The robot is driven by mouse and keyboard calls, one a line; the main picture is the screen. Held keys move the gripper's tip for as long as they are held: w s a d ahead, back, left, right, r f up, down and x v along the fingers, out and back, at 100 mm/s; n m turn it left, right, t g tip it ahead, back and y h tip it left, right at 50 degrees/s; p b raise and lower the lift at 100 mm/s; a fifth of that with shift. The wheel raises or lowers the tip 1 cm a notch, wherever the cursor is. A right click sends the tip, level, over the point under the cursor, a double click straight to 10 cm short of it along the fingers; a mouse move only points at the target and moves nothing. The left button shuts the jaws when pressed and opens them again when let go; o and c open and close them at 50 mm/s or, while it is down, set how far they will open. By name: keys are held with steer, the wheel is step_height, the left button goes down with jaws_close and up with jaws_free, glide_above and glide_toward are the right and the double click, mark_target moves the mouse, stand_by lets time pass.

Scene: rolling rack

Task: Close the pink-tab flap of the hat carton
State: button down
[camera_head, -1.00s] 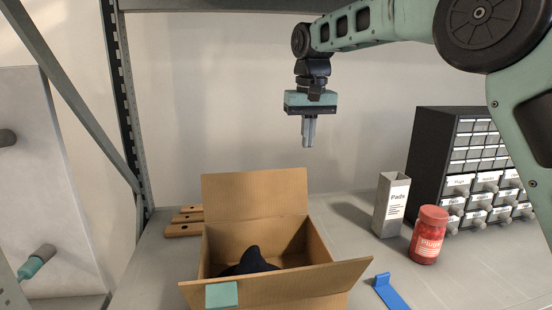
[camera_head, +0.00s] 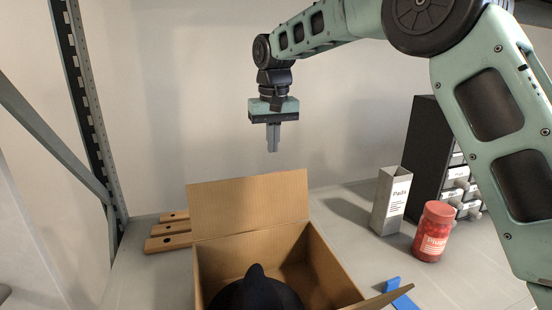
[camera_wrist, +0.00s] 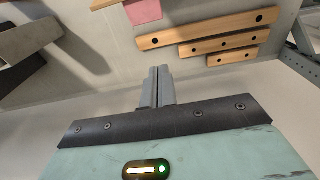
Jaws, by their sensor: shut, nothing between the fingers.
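The hat carton (camera_head: 325,268) is an open cardboard box at the bottom of the head view. A dark hat (camera_head: 257,292) lies inside. Its back flap (camera_head: 250,203) stands up, leaning back. The corner of another flap (camera_head: 385,299) sticks out at the front right. My gripper (camera_head: 273,151) points down above the back flap, apart from it, shut and empty. Its fingers (camera_wrist: 157,71) also show in the wrist view.
Wooden pieces with holes (camera_head: 168,239) lie left of the carton, also in the wrist view (camera_wrist: 210,30). Right of it stand a grey Pads holder (camera_head: 390,200), a red-filled jar (camera_head: 432,232) and a dark drawer cabinet (camera_head: 425,150). A blue object (camera_head: 403,298) lies near the front right. A rack post (camera_head: 88,110) rises at left.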

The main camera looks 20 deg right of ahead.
steer(key=shift+s+f+p, duration=1.45)
steer(key=shift+s+f, duration=0.35)
steer(key=shift+f, duration=0.2)
